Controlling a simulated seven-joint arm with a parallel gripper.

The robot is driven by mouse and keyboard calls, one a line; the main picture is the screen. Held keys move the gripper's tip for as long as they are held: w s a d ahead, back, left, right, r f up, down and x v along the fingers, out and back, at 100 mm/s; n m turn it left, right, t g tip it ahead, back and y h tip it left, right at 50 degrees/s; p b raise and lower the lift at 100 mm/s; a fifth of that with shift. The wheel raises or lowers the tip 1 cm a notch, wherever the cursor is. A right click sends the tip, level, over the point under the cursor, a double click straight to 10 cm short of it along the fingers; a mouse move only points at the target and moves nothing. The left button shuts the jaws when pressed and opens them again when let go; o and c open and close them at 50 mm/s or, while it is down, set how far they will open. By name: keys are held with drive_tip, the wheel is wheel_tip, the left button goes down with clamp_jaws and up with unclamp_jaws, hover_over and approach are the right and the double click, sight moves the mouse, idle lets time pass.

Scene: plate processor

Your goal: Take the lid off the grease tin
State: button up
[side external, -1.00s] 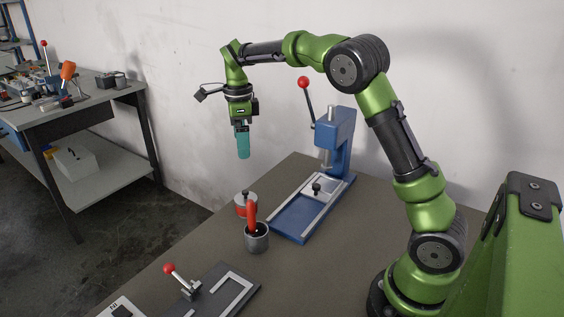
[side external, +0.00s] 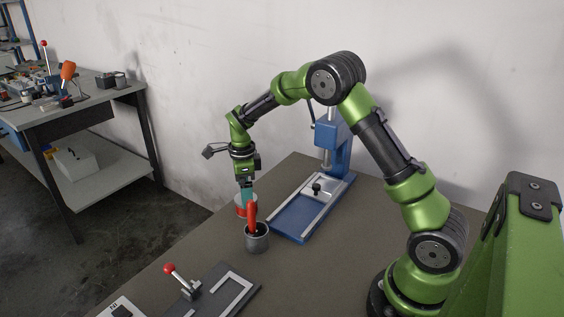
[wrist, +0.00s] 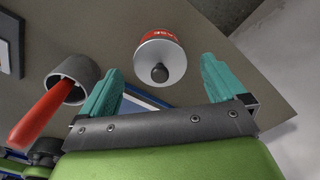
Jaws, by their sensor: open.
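The grease tin (side external: 240,210) is a small red can standing on the table, partly hidden in the side view by the red handle and my gripper. In the wrist view its red side (wrist: 158,36) shows behind the pale metal lid (wrist: 150,56), which has a black knob (wrist: 159,73) in the middle. The lid is on the tin. My gripper (side external: 246,192) has come down close over the tin. In the wrist view my gripper (wrist: 165,80) has its two teal fingers wide apart, one on each side of the lid's knob, with nothing between them touched.
A grey cup (side external: 257,240) holding a red-handled tool (side external: 252,215) stands right beside the tin, close to my gripper. A blue press (side external: 333,140) with its base plate (side external: 300,222) is to the right. A dark fixture with a red-knobbed lever (side external: 170,269) lies in front.

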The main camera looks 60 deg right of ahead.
drive_tip(key=shift+f, duration=0.35)
drive_tip(key=shift+c, duration=0.4)
drive_tip(key=c, duration=1)
drive_tip(key=shift+r, duration=0.2)
